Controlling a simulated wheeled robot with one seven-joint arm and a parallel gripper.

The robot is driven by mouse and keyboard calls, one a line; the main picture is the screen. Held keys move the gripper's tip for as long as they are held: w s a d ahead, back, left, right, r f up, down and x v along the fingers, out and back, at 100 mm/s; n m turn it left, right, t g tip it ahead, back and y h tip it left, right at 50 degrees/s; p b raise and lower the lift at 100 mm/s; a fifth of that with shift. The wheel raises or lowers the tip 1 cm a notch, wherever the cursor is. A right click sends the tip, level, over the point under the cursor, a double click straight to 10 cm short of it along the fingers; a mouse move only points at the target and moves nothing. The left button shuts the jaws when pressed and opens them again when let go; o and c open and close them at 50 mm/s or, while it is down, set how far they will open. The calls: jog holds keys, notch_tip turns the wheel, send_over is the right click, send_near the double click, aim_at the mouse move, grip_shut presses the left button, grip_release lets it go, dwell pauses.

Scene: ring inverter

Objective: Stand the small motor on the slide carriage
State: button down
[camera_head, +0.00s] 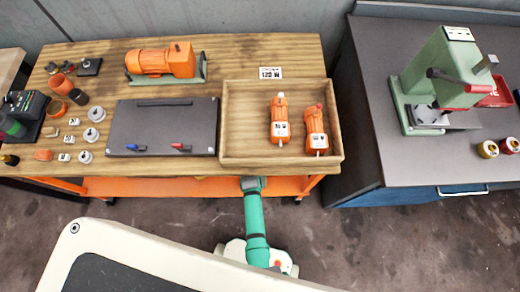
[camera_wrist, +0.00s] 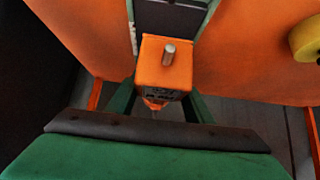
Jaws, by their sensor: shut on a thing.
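An orange small motor (camera_wrist: 165,62) with a silver shaft pointing up at the camera is in the wrist view, a dark label on its near face. My gripper (camera_wrist: 162,92) is shut on it; the contact of the fingers is hard to make out. Behind the motor is a dark grey face with green edges (camera_wrist: 172,16) and a pale strip on its left; I cannot tell whether this is the slide carriage. In the head view my green arm reaches the bench's front edge, and my gripper and the held motor are hidden there.
A wooden tray (camera_head: 232,151) on the wooden bench (camera_head: 225,53) holds two orange motors (camera_head: 279,122). A dark board (camera_head: 160,117) lies beside it, with a larger orange motor (camera_head: 158,61) behind. A green press (camera_head: 440,72) stands right. Orange panels (camera_wrist: 255,55) and a yellow round part (camera_wrist: 306,40) surround the gripper.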

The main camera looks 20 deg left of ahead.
jog(key=shift+w+a, duration=0.2)
jog(key=shift+w, duration=0.15)
jog(key=shift+s+d, duration=0.15)
jog(key=shift+s, duration=0.05)
jog(key=shift+f, duration=3.25)
jog(key=shift+f, duration=0.1)
jog(key=c, duration=0.8)
grip_release()
jog(key=shift+s+d+f, duration=0.1)
jog(key=shift+s+f, duration=0.05)
jog(key=shift+s, duration=0.05)
jog(key=shift+v, duration=5.35)
